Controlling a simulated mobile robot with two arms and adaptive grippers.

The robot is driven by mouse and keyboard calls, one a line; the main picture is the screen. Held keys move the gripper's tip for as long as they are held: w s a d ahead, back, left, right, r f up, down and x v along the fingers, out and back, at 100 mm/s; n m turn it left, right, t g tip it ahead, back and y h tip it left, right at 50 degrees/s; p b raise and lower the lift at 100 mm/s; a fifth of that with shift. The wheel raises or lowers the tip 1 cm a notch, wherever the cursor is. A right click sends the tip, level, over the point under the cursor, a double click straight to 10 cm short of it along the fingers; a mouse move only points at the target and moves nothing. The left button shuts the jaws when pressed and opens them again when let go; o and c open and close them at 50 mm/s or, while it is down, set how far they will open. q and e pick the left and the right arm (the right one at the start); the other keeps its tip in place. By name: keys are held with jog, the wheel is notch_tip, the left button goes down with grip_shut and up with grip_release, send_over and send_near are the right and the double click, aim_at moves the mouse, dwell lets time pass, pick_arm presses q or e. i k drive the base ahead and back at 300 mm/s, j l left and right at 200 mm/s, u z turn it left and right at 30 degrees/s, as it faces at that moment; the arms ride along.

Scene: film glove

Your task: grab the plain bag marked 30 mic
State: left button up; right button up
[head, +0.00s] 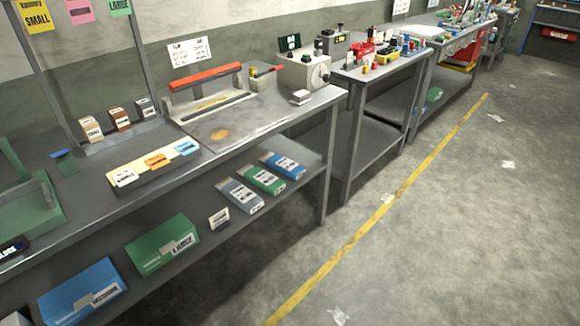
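Three flat packs with white labels lie in a row on the lower shelf of the near bench: a grey pack (241,195), a green pack (262,179) and a blue pack (283,165). The print on their labels is too small to read, so I cannot tell which thing, if any, is marked 30 mic. A small white card (219,218) with dark print stands at the left of the grey pack. Neither of my grippers is in view.
A green box (162,245) and a blue box (82,292) stand further left on the lower shelf. The bench top holds a bar sealer (208,86), a tan board (153,165) and small boxes. The floor (450,230) right of the bench is mostly clear, with scattered scraps.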

aim_at(245, 198)
jog(key=i+l, duration=0.3)
jog(key=i+l+u, duration=0.15)
jog(key=i+l, duration=0.5)
jog(key=l, duration=0.25)
jog(key=i+l+u, duration=0.15)
jog(key=i+l, duration=0.4)
jog(key=l, duration=0.3)
jog(key=u, duration=0.05)
